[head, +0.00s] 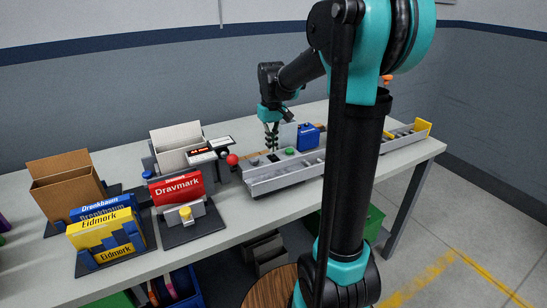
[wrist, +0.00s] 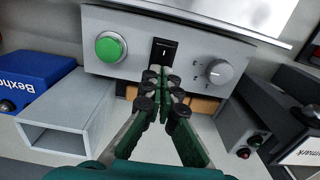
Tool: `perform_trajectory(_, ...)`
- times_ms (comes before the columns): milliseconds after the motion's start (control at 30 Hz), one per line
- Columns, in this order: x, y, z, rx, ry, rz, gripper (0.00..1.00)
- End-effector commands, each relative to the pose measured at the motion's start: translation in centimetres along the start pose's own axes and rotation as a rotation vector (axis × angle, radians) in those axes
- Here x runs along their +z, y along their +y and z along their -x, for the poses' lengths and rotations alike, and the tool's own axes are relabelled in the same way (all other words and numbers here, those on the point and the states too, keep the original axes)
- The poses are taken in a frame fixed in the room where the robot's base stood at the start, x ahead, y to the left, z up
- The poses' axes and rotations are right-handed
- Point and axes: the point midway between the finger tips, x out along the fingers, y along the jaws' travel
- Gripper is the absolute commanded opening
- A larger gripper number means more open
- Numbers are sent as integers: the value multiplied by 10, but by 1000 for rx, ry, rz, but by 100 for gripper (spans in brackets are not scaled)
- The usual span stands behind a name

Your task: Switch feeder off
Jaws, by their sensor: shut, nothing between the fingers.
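The feeder's grey control panel (wrist: 135,28) fills the upper part of the wrist view. It carries a black rocker switch (wrist: 164,50) in the middle, a round green button (wrist: 111,47) at left and a grey dial (wrist: 218,72) at right. A light mark shows on the rocker; I cannot tell clearly which side is pressed. My gripper (wrist: 160,76) is shut and empty, with its dark green fingers just below the rocker; contact cannot be told. In the head view my gripper (head: 271,146) points down beside the green button (head: 290,150), and the rocker is not clear.
A long grey conveyor trough (head: 282,177) runs along the table (head: 236,262). A blue box (head: 309,135) stands behind it.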

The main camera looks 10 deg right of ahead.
Motion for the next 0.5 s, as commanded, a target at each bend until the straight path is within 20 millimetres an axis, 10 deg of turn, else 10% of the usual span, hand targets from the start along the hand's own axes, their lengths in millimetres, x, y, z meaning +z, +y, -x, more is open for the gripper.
perform_trajectory(500, 0, 0, 38, 0, 0, 0, 0)
